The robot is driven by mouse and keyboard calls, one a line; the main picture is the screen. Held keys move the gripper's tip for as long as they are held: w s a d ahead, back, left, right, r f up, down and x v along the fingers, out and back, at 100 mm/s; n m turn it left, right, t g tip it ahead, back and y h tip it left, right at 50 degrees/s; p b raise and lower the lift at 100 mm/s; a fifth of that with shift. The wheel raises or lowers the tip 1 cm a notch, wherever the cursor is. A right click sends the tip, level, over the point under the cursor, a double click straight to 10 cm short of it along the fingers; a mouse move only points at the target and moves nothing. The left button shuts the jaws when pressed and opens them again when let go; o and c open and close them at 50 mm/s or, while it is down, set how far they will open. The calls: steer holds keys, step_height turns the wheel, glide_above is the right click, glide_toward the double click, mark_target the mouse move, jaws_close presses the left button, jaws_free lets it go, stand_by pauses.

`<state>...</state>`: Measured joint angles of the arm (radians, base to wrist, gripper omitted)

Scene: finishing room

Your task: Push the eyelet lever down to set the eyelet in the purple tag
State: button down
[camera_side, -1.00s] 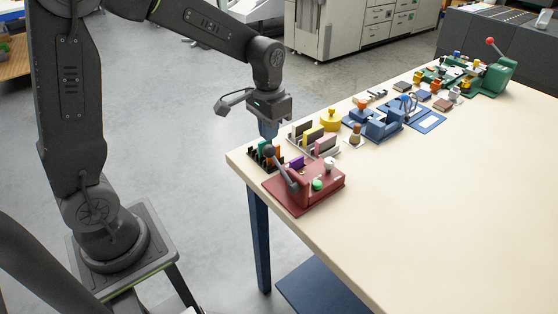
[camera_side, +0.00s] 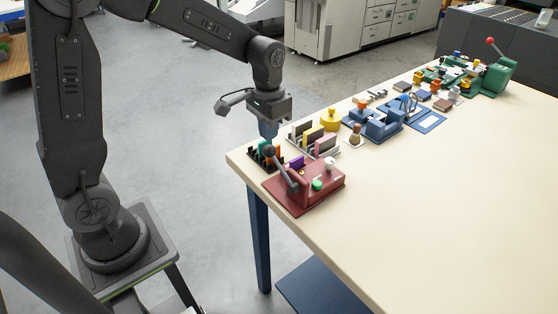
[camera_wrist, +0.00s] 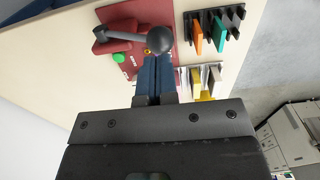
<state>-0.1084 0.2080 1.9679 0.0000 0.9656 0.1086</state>
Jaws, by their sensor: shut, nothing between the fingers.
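The red eyelet press (camera_side: 325,190) stands at the near left corner of the table. Its grey lever (camera_side: 283,170) is raised and slants up to a dark ball knob (camera_side: 268,150). The purple tag (camera_side: 297,162) shows small at the press, partly behind the lever; I cannot make it out in the wrist view. My gripper (camera_side: 268,136) is shut and empty, fingers pointing down, just above the knob. In the wrist view the blue fingertips (camera_wrist: 157,58) are beside the knob (camera_wrist: 160,39); I cannot tell whether they touch. The lever (camera_wrist: 125,35) runs left from it.
A black rack (camera_side: 256,158) with teal and orange tags stands close behind the press. A grey rack (camera_side: 325,150) and a yellow item (camera_side: 330,121) stand beyond. A blue device (camera_side: 384,125) and green device (camera_side: 495,75) are farther back. The table's right side is clear.

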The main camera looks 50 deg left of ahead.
mark_target(267, 151)
stand_by(0.7)
steer(key=shift+f, duration=1.2)
steer(key=shift+a+f, duration=0.2)
steer(key=shift+f, duration=0.75)
steer(key=shift+a+f, duration=0.15)
steer(key=shift+f, duration=0.8)
steer(key=shift+f, duration=1.4)
steer(key=shift+s, duration=0.1)
